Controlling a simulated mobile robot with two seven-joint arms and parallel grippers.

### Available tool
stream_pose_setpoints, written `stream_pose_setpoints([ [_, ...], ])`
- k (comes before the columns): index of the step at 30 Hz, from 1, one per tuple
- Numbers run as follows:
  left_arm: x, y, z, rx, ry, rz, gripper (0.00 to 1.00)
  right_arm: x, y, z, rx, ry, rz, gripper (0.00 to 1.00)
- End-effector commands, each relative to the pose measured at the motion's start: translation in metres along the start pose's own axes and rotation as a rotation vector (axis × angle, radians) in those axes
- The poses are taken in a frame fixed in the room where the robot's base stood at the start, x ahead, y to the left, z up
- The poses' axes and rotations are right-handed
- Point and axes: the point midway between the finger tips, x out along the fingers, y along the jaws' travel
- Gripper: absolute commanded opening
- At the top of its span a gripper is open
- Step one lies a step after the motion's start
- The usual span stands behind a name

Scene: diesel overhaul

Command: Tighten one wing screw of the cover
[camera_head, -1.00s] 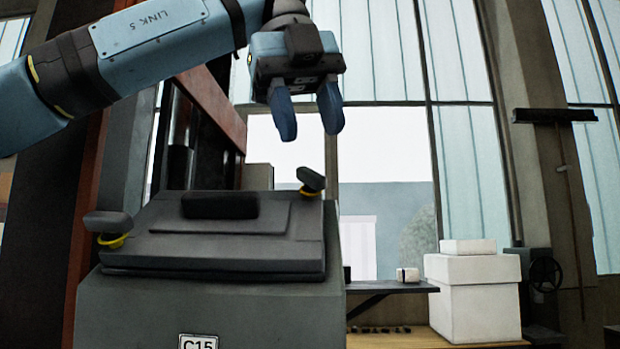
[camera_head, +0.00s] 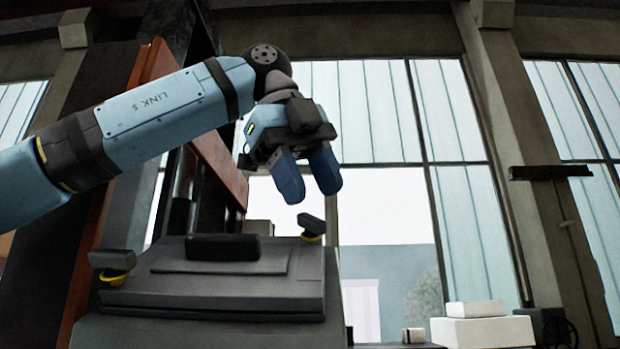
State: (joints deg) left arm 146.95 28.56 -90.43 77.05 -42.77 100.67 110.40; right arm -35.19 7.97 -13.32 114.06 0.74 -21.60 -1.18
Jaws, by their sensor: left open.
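The dark grey cover (camera_head: 220,297) lies on a grey housing and has a black handle block (camera_head: 223,247) on top. One wing screw (camera_head: 112,262) with a yellow ring stands at its left edge. Another wing screw (camera_head: 311,226), also with a yellow ring, stands at its back right corner. My left gripper (camera_head: 307,186) is open and empty, with its two blue fingers pointing down. In the picture it is just above the back right wing screw and apart from it. My right gripper is not in view.
A white box (camera_head: 484,331) with a smaller white box (camera_head: 475,309) on it stands at the lower right. A small box (camera_head: 413,335) sits on a dark shelf. Dark and rust-red uprights stand behind the cover at left. Windows fill the back.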

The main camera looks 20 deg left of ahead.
Motion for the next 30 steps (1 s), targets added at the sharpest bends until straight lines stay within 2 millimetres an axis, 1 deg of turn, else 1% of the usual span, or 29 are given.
stream_pose_setpoints([
  [8,0.003,0.0,0.002,0.0,0.0,0.0,0.44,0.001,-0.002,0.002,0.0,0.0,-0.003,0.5],
  [30,0.027,0.0,0.02,0.0,0.001,0.001,0.44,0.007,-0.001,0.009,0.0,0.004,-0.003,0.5],
])
